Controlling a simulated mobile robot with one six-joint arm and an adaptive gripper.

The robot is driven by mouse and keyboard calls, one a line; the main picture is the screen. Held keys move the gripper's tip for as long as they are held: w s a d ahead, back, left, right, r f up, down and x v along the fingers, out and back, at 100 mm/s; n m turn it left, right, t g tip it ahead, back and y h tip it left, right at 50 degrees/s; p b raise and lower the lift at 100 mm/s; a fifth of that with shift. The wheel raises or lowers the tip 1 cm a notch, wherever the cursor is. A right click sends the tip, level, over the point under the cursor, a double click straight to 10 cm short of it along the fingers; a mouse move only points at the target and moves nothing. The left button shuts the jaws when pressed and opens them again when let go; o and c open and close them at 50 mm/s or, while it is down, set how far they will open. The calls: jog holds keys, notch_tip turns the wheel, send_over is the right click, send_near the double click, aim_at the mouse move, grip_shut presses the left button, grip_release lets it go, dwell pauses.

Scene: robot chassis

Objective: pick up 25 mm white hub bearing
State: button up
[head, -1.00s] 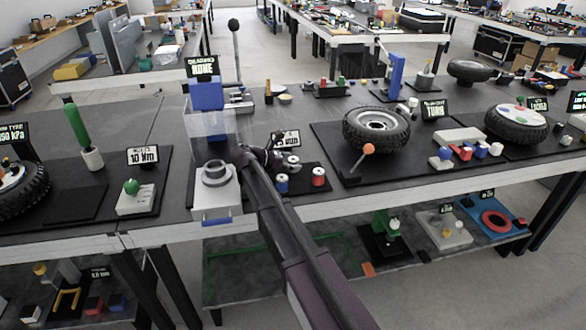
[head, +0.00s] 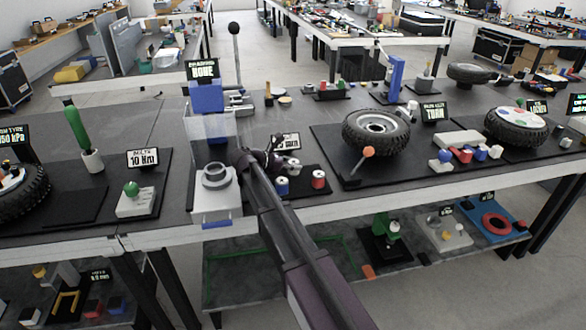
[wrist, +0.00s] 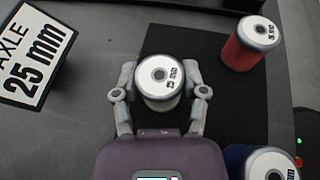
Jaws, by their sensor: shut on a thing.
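The white hub bearing (wrist: 160,78) is a short white cylinder with a pale ring top, a dark centre hole and a partly readable "mm" mark. It stands on a dark mat between the two fingers of my gripper (wrist: 160,92). The fingers are shut on its left and right sides. I cannot tell whether it is clear of the mat. In the head view my gripper (head: 278,157) is at the back left of the bearing group, with the white bearing (head: 294,168) beside it.
A red bearing (wrist: 253,42) and a blue bearing (wrist: 268,165) stand close on the right in the wrist view. The "AXLE 25 mm" sign (wrist: 33,55) is at the left. A white press-like stand (head: 216,190) is left of my gripper in the head view.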

aim_at(293, 161)
jog(key=shift+r, duration=0.1)
notch_tip(293, 161, up, 4)
jog(key=p, duration=0.3)
jog(key=shift+f+p, duration=0.25)
jog(key=shift+p, duration=0.1)
jog(key=s+d+r+p, duration=0.1)
jog(key=s, duration=1.5)
jog(key=shift+d+r, duration=0.15)
jog(key=shift+d, duration=0.2)
jog(key=shift+r+p, duration=0.1)
jog(key=shift+p, duration=0.2)
